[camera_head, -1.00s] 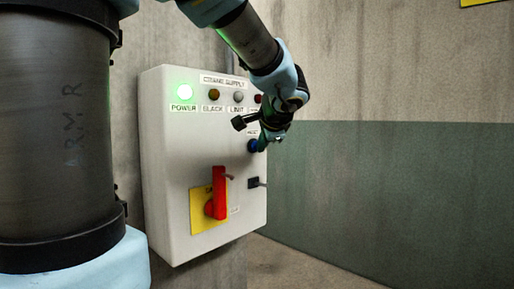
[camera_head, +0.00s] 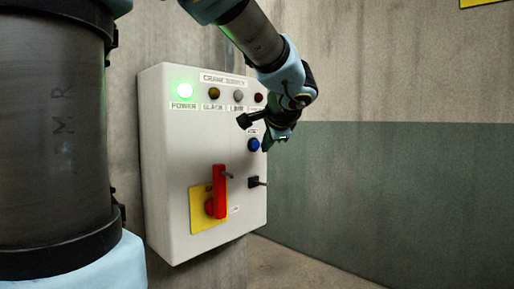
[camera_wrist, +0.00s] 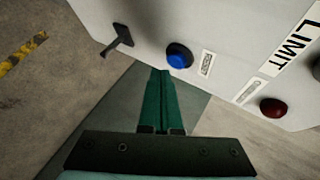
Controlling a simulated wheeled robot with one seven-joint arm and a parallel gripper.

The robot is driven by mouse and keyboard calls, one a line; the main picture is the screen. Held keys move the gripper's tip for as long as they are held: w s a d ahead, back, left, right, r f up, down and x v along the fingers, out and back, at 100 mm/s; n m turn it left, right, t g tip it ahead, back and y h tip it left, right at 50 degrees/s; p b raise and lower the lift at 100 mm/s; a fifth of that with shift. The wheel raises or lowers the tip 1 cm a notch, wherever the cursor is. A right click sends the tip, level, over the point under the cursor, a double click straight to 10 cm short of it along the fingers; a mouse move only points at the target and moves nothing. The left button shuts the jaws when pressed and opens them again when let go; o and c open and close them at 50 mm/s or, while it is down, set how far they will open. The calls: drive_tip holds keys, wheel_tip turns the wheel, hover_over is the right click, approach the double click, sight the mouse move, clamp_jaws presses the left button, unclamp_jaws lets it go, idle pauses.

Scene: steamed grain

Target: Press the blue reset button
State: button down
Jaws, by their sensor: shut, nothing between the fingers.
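The blue button (camera_head: 253,145) is on the front of a white control box, at its right side below the row of lamps. In the wrist view the blue button (camera_wrist: 179,57) sits in a dark collar, just beyond and a little right of my fingertips. My gripper (camera_head: 266,148) is just right of the button in the head view. In the wrist view my gripper (camera_wrist: 160,72) shows two green fingers together, with nothing between them. A small gap seems to lie between the fingertips and the button.
The white box (camera_head: 160,150) bears a lit green POWER lamp (camera_head: 185,90), a red rotary handle (camera_head: 219,192) on a yellow plate, and a black key-like switch (camera_head: 254,182) below the button. A dark red lamp (camera_wrist: 273,108) is right in the wrist view. Space right of the box is free.

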drive_tip(key=s+d, duration=0.1)
drive_tip(key=s, duration=0.1)
drive_tip(key=s+d+b, duration=0.1)
drive_tip(key=d, duration=0.1)
drive_tip(key=shift+s+d, duration=0.2)
drive_tip(key=shift+s, duration=0.15)
idle(0.8)
